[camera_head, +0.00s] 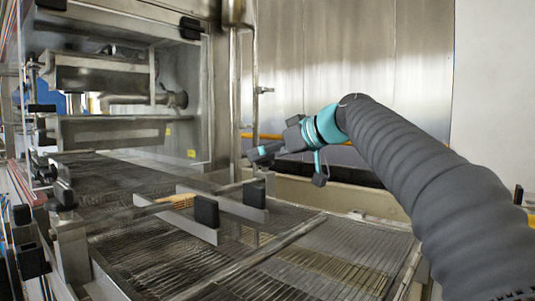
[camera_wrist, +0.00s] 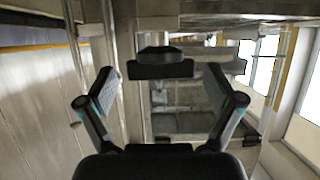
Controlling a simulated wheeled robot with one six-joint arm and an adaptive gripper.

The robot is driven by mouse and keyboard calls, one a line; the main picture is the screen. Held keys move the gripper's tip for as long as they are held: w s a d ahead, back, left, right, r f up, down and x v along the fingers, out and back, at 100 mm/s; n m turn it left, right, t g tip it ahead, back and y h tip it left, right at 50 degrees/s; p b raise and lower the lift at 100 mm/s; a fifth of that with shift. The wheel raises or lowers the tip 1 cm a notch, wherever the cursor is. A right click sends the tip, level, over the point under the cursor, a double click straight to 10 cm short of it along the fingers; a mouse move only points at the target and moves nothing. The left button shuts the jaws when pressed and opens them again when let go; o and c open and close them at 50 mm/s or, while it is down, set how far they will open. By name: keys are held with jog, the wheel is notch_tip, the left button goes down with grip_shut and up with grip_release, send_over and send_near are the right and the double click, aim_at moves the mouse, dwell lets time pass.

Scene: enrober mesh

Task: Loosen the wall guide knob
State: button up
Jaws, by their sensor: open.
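My gripper (camera_head: 288,166) is open and empty, held in the air above the right side of the mesh belt (camera_head: 140,240). Its two fingers stand wide apart in the wrist view (camera_wrist: 165,88). Two black knobs sit on the metal guide plates over the belt: a nearer one (camera_head: 206,211) and a farther one (camera_head: 254,193). Both are below and left of my gripper, apart from it. A black block-shaped part (camera_wrist: 162,62) shows between the fingers in the wrist view; I cannot tell how far off it is. I cannot tell which knob is the wall guide knob.
The steel machine housing (camera_head: 185,90) stands at the left and back, with a black handle (camera_head: 190,28) at its upper edge. A vertical pipe (camera_head: 235,100) rises behind the belt. More black knobs and rods crowd the left edge. Air above the belt's right side is free.

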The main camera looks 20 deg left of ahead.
jog(key=v, duration=1.2)
